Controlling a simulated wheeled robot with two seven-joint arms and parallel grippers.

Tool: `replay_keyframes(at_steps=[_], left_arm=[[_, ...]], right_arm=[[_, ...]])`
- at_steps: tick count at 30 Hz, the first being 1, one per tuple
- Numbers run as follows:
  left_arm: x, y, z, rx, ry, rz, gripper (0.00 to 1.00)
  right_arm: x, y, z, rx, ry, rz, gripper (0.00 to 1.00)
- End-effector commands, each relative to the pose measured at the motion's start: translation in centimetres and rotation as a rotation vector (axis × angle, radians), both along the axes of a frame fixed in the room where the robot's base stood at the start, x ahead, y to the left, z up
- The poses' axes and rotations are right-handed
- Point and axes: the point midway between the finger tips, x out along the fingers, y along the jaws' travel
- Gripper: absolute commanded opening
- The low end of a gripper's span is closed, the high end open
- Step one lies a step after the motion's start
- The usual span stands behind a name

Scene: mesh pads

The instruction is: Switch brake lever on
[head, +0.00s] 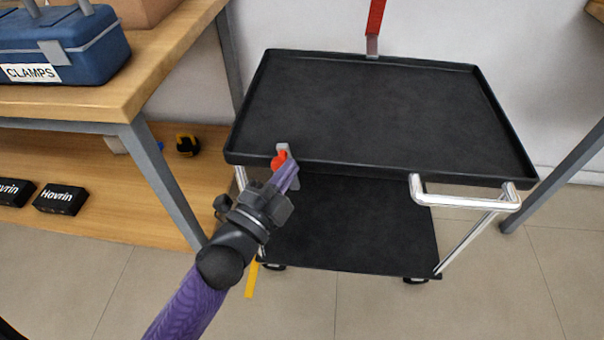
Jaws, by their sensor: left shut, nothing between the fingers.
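A black two-tier cart (380,168) stands in front of me. A small red brake lever (279,160) on a grey bracket sits at the left of the cart's near top edge. My left gripper (289,174) is shut and empty, with its purple fingertips right beside the lever, just below and right of it. The fingers partly cover the bracket, and I cannot tell if they touch the lever. My right gripper is not in view.
A wooden workbench (150,85) with a blue clamps toolbox (85,45) stands at the left, its leg close to the cart. A chrome handle (463,200) juts from the cart's near right side. Floor in front is mostly clear.

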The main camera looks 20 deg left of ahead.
Motion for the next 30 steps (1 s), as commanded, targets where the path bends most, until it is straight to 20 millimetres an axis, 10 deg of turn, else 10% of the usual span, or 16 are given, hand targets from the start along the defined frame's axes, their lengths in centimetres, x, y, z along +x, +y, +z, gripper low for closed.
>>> replay_keyframes(at_steps=[30], left_arm=[[-1.9,6.8,-3.4,-0.756,-0.216,0.001,0.0]], right_arm=[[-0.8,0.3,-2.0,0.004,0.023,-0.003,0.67]])
